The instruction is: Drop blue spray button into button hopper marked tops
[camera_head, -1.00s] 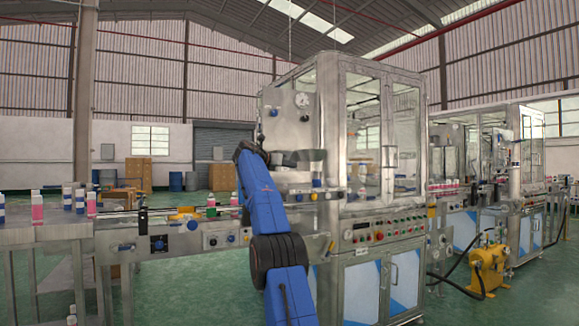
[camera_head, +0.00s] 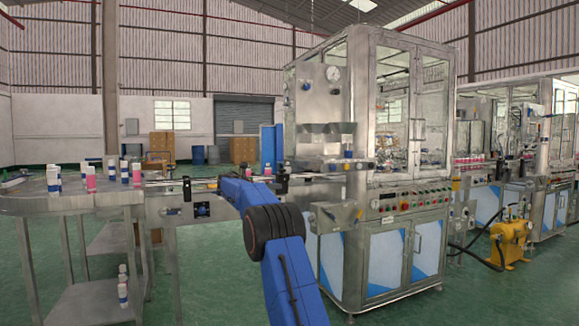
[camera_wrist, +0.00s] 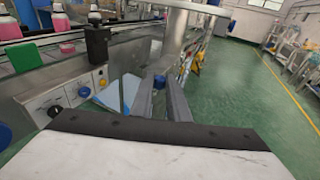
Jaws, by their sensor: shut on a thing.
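In the wrist view my gripper (camera_wrist: 160,84) points away over the green floor, its two long grey fingers close together. A small blue piece, which looks like the blue spray button (camera_wrist: 159,79), sits between the fingertips. In the head view my blue arm stands in front of the line and my gripper cannot be made out. Metal bins (camera_head: 326,129) on the front of the crimping machine (camera_head: 350,200) look like hoppers, to the right of my arm. No "tops" marking can be read.
A conveyor (camera_head: 180,183) runs left from the machine to a round metal table (camera_head: 30,203) with several bottles. In the wrist view, pink bottles (camera_wrist: 8,25) and a green block (camera_wrist: 54,56) lie upper left. A yellow pump (camera_head: 510,243) stands right. The green floor is open.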

